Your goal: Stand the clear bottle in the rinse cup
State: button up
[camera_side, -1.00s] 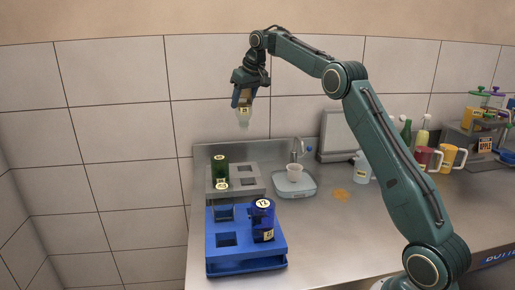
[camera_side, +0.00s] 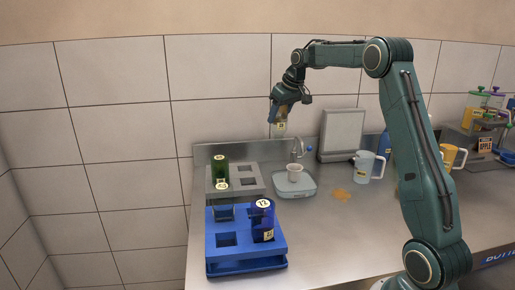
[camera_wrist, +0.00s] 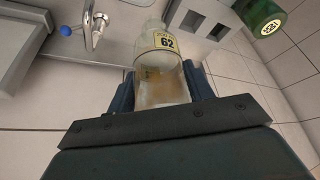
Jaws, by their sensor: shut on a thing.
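My gripper (camera_side: 280,112) is shut on the clear bottle (camera_side: 280,129) and holds it in the air, above and a little left of the rinse cup (camera_side: 294,171). In the wrist view the clear bottle (camera_wrist: 162,75) sits between the fingers and shows a yellow label reading 62. The rinse cup is a small pale cup standing on a light blue-grey square base (camera_side: 296,189) near the back of the counter. The bottle is clear of the cup, with a gap below it. The cup does not show plainly in the wrist view.
A grey rack (camera_side: 246,181) holds a green bottle (camera_side: 220,170). In front, a blue rack (camera_side: 245,263) holds a dark blue bottle (camera_side: 262,222). A tap (camera_side: 297,148) stands behind the cup. An orange spill (camera_side: 341,194) and a pale mug (camera_side: 367,167) lie to the right.

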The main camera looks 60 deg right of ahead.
jog(key=s+d+f, duration=0.1)
jog(key=s+f, duration=0.2)
jog(key=s, duration=0.3)
jog(key=shift+d, duration=0.2)
jog(key=shift+f, duration=1.45)
jog(key=shift+f, duration=0.2)
jog(key=shift+f, duration=1.2)
jog(key=shift+f, duration=0.1)
jog(key=shift+f, duration=0.7)
